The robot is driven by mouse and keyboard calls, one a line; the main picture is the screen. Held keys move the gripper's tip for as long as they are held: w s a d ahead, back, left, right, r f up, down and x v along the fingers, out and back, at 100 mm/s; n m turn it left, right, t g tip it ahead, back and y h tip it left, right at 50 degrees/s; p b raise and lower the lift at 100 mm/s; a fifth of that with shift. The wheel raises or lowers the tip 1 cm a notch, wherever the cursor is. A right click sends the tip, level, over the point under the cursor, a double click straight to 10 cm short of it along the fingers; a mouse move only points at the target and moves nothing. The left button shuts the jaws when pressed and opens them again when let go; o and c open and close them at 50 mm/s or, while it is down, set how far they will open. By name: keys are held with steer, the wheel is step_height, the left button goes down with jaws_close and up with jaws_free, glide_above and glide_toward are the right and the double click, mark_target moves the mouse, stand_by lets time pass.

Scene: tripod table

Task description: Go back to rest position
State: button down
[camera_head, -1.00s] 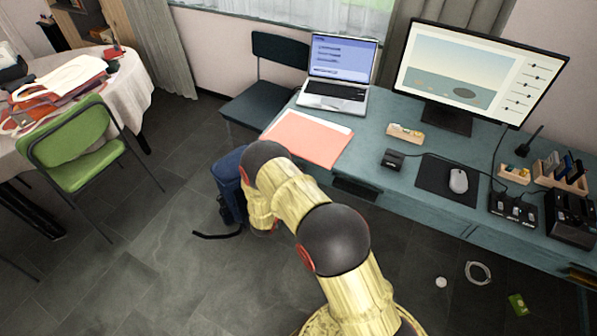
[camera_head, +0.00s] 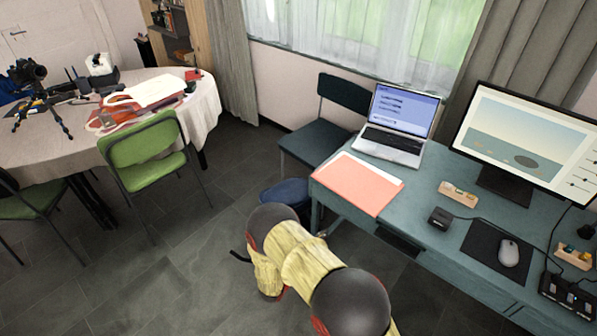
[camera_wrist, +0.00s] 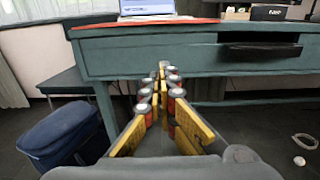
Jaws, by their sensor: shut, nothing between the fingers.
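My gripper (camera_wrist: 163,72) shows in the wrist view with its fingers together at the tips and nothing between them. It points at the front of the teal desk (camera_wrist: 200,55), below the desktop edge; I cannot tell the exact gap. In the head view my yellow and black arm reaches up from the bottom middle, bent, and the gripper itself is hidden behind it.
The teal desk (camera_head: 420,215) holds a laptop (camera_head: 398,125), an orange folder (camera_head: 358,183), a monitor (camera_head: 525,145) and a mouse (camera_head: 508,252). A blue bag (camera_wrist: 62,135) stands on the floor left of my gripper. A green chair (camera_head: 145,150) and a round table (camera_head: 205,105) stand left. Floor between is clear.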

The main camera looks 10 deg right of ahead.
steer(key=s+d+f+m+g, duration=0.35)
steer(key=s+g, duration=0.25)
steer(key=s, duration=0.3)
steer(key=s+d+r+m+g+y, duration=0.1)
steer(key=s+r+m+g, duration=0.55)
steer(key=s, duration=0.25)
steer(key=s+a+r+m+y, duration=0.3)
steer(key=r+m+y, duration=0.1)
steer(key=r, duration=0.3)
steer(key=s+a+r+m+y, duration=0.3)
steer(key=r+m+y, duration=0.1)
steer(key=r, duration=0.4)
steer(key=s+a+r+m+y, duration=0.3)
steer(key=s+r+m, duration=0.1)
steer(key=r, duration=0.3)
steer(key=s+r+m+t+y, duration=0.1)
steer(key=r+t, duration=0.2)
steer(key=r, duration=0.5)
steer(key=s+d+r+m+t+y, duration=0.1)
steer(key=r+t, duration=0.3)
steer(key=r, duration=0.4)
steer(key=shift+s+m, duration=0.75)
steer(key=shift+m, duration=0.05)
